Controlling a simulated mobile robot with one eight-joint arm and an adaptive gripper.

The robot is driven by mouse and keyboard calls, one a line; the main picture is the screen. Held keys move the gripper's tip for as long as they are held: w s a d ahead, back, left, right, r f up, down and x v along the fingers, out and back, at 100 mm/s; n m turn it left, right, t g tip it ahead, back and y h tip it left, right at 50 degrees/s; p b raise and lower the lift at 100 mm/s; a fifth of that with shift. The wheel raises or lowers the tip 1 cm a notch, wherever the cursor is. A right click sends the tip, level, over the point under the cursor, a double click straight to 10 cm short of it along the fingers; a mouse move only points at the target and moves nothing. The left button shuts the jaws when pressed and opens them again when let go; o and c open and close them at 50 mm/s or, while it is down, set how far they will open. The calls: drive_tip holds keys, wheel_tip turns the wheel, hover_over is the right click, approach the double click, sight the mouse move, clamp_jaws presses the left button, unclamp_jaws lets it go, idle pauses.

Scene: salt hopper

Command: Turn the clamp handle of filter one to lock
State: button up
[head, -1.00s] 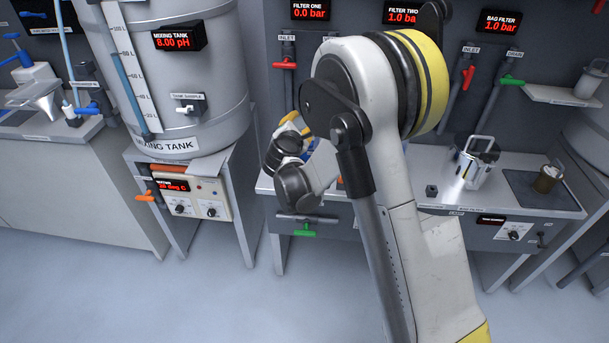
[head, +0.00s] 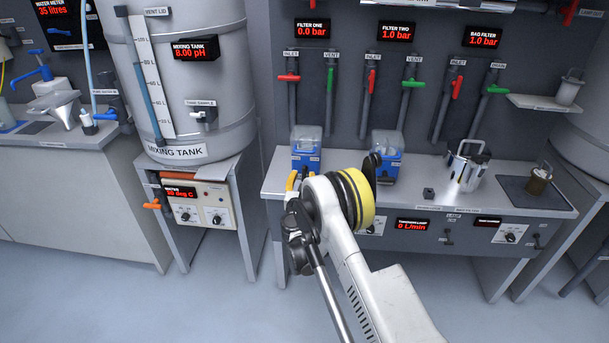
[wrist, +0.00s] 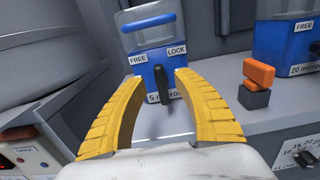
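Filter one (head: 306,150) is a blue unit with a clear top on the bench below the "FILTER ONE 0.0 bar" display (head: 312,28). It also shows ahead in the wrist view (wrist: 155,45). Its dark clamp handle (wrist: 162,84) hangs roughly straight down between the FREE label (wrist: 137,59) and the LOCK label (wrist: 177,50). My gripper (wrist: 158,80) is open, with one yellow finger on each side of the handle. I cannot tell whether either finger touches it. In the head view, my arm hides most of the gripper, and a yellow finger (head: 291,181) shows.
Filter two (head: 387,157) stands to the right of filter one. An orange knob on a grey block (wrist: 257,82) sits between them in the wrist view. The mixing tank (head: 185,80) is at left.

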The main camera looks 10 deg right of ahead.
sight(304, 172)
drive_tip(key=shift+b+x, duration=0.45)
drive_tip(key=shift+x, duration=1.45)
clamp_jaws()
